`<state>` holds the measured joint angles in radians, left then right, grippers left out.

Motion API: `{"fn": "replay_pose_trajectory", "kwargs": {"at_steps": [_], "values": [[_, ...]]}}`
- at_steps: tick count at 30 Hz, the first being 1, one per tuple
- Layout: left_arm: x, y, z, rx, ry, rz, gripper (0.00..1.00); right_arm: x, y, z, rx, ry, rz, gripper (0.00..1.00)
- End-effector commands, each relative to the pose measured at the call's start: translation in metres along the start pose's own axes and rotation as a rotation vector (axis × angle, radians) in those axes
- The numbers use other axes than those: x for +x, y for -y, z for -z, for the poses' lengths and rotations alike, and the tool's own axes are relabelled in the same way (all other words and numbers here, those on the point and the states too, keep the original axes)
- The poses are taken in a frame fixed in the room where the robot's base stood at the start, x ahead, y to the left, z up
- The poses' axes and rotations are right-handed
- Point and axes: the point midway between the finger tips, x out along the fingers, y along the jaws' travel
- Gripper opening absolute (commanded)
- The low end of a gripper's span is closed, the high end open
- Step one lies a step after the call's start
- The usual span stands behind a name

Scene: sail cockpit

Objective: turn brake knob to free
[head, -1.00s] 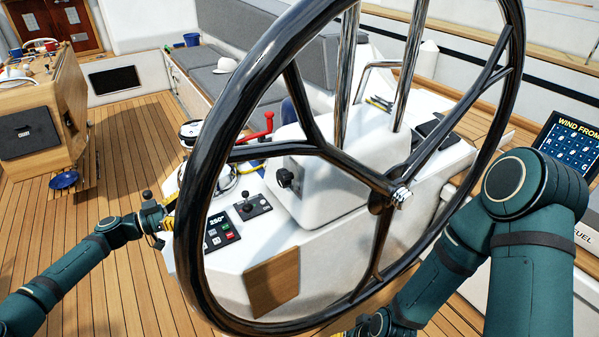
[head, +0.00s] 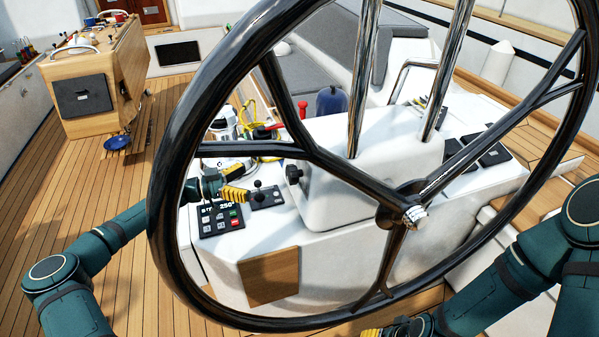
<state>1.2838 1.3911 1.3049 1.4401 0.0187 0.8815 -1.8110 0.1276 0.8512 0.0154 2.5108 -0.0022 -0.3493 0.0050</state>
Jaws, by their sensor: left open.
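The black brake knob (head: 294,174) sits on the left face of the white pedestal (head: 370,140), seen through the spokes of the large black steering wheel (head: 163,190). Its marking cannot be read. My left gripper (head: 243,194) has yellow fingers and is open. It reaches past the wheel's left rim, left of the knob and apart from it, above the control panel. My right gripper (head: 370,333) shows only as a bit of yellow at the bottom edge; its fingers are mostly cut off.
A joystick (head: 259,192) and a keypad panel with a 250° display (head: 221,220) lie close to my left gripper. The wheel rim and spokes cross the space before the pedestal. The wooden deck at left is mostly clear.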

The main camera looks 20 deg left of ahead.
Motion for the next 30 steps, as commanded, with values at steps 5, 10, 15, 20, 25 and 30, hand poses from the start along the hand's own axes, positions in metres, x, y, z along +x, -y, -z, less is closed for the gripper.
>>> {"fn": "replay_pose_trajectory", "kwargs": {"at_steps": [5, 10, 15, 20, 25, 30], "values": [[0.021, -0.001, 0.000, 0.000, -0.001, -0.004, 0.91, 0.001, 0.000, 0.000, -0.001, 0.000, 0.000, 0.47], [0.054, -0.001, 0.000, 0.000, -0.001, -0.005, 0.91, 0.001, 0.000, 0.000, -0.001, 0.000, 0.000, 0.47], [0.087, -0.001, 0.000, 0.001, -0.001, -0.005, 0.91, 0.002, -0.001, 0.000, -0.001, -0.001, 0.000, 0.47], [0.113, -0.001, 0.000, 0.000, -0.001, -0.004, 0.91, 0.003, -0.001, 0.000, -0.001, -0.001, 0.000, 0.47], [0.130, -0.001, 0.000, 0.000, 0.000, -0.002, 0.91, 0.003, -0.001, 0.000, -0.001, -0.002, 0.000, 0.47], [0.136, -0.001, 0.000, -0.001, 0.000, -0.001, 0.91, 0.003, -0.001, 0.000, -0.001, -0.002, 0.000, 0.47]]}}
